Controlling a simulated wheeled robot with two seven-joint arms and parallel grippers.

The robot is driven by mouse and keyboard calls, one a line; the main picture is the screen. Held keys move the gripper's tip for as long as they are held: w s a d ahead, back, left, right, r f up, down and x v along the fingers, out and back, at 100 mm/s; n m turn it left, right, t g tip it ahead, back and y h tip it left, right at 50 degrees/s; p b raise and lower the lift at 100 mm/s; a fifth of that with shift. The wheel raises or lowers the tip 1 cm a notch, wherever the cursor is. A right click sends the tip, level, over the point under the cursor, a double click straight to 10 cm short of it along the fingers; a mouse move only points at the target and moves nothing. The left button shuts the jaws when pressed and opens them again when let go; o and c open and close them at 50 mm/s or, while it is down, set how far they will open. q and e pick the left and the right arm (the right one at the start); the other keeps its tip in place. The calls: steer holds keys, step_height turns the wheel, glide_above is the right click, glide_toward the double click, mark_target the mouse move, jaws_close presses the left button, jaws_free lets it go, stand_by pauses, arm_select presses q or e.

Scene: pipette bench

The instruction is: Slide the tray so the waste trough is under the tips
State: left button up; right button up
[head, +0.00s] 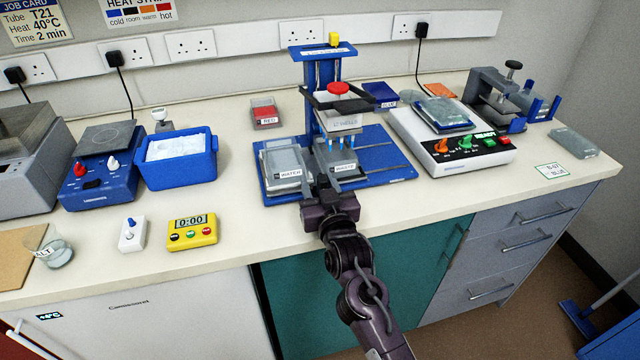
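A blue pipette stand (322,85) with a red knob rises from a blue base plate (385,168). Its grey head (345,120) holds a row of tips above a trough (342,168) at the plate's middle. A second grey trough (287,168) lies to the left. Both bear small labels that look like WATER; I cannot tell surely which is the waste trough. My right gripper (328,188) is at the front edge of the plate, close to the middle trough. Its fingers are mostly hidden by its own body, and I cannot tell whether it touches the tray. My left gripper is out of view.
A red-labelled box (265,112) and a blue box (380,95) stand behind. A blue ice tub (176,158) is left of the plate, and a white device (470,150) with knobs is to its right. A yellow timer (192,231) lies in front left.

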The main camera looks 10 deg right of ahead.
steer(key=shift+s+d, duration=0.1)
steer(key=shift+d, duration=0.05)
steer(key=shift+s+f, duration=0.1)
steer(key=shift+s, duration=0.3)
steer(key=s+b, duration=0.1)
steer(key=s, duration=0.4)
steer(key=shift+s, duration=0.95)
